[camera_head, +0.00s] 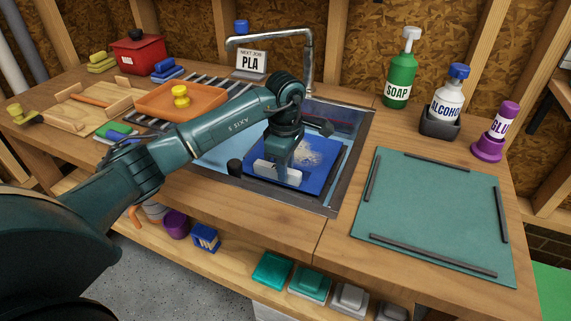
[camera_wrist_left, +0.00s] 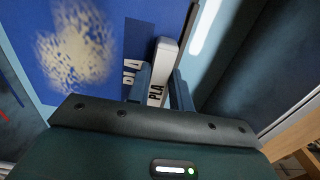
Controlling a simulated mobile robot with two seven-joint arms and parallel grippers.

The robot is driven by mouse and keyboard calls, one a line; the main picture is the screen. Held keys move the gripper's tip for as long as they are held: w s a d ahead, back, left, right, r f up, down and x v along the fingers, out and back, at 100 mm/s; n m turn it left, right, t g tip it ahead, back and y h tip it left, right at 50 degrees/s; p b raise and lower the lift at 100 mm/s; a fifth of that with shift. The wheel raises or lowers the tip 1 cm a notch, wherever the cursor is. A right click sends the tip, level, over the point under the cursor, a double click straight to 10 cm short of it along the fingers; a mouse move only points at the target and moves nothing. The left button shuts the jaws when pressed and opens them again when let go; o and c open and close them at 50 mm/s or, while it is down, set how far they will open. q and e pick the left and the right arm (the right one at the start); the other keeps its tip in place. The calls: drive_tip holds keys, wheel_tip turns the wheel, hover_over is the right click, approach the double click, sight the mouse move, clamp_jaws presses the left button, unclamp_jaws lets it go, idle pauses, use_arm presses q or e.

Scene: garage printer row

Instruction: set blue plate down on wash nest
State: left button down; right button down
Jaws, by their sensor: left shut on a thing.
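The blue plate (camera_head: 316,163) is over the sink (camera_head: 349,166), roughly level, with a pale speckled residue patch on its face. In the left wrist view the plate (camera_wrist_left: 110,28) fills the upper left, and its white tab marked PLA (camera_wrist_left: 158,72) stands between my fingers. My left gripper (camera_head: 277,164) is shut on this tab at the plate's near left part; it also shows in the left wrist view (camera_wrist_left: 157,88). A wash nest is not clearly visible; the plate covers much of the basin. I cannot tell whether the plate touches anything beneath. My right gripper is not in view.
The faucet (camera_head: 310,60) arches behind the sink. An orange tray (camera_head: 205,108) and a dark rack stand left of it. A green mat (camera_head: 430,210) with dark edge strips lies clear on the right. The soap bottle (camera_head: 399,72) and alcohol bottle (camera_head: 449,97) stand behind it.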

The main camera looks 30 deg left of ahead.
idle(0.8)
use_arm(q)
drive_tip(key=shift+f+b, duration=0.3)
drive_tip(key=shift+f, duration=0.05)
idle(0.3)
drive_tip(key=c, duration=1.2)
unclamp_jaws()
drive_tip(key=shift+o, duration=0.2)
